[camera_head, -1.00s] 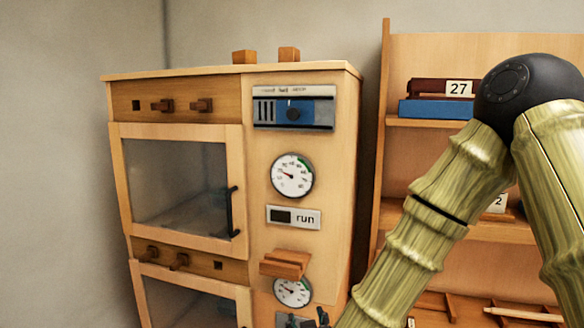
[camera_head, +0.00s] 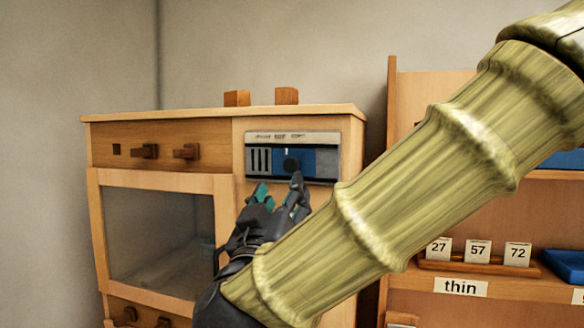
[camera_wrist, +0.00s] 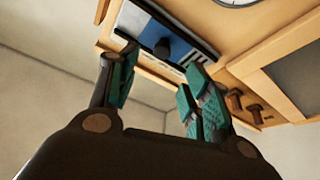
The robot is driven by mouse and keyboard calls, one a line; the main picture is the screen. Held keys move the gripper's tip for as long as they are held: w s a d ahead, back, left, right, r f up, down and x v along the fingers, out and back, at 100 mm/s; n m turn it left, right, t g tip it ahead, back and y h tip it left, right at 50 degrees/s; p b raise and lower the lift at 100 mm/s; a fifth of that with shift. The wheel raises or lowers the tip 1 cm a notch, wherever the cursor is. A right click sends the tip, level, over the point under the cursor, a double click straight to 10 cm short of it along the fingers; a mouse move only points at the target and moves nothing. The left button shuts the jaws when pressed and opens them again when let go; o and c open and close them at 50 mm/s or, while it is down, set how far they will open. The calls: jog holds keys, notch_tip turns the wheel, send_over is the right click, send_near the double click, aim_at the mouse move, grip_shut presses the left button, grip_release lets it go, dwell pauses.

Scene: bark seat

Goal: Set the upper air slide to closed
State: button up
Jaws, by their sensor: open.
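The upper air slide (camera_head: 292,161) is a blue panel with dark slots on its left, high on the cabinet's right column. Its dark round knob (camera_head: 291,165) sits near the panel's middle, under a strip of words too small to read surely. My gripper (camera_head: 280,187) is open, with teal pads, just below and in front of the panel. In the wrist view the panel (camera_wrist: 185,38) appears turned over, and its knob (camera_wrist: 162,48) shows beyond and between the open fingers (camera_wrist: 158,68). The fingers do not appear to touch the knob.
The wooden cabinet (camera_head: 350,135) has a glass door (camera_head: 160,235) on the left and two brown knobs (camera_head: 185,152) above it. Two wooden blocks (camera_head: 287,96) stand on top. A shelf (camera_head: 520,287) with number cards stands at right. My arm hides the cabinet's lower right.

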aim_at(291, 168)
jog(key=p+x, duration=0.4)
jog(key=x, duration=0.4)
jog(key=shift+w+r, duration=0.2)
jog(key=shift+w, duration=0.2)
jog(key=shift+w+d+r, duration=0.1)
jog(key=shift+w, duration=0.55)
grip_shut()
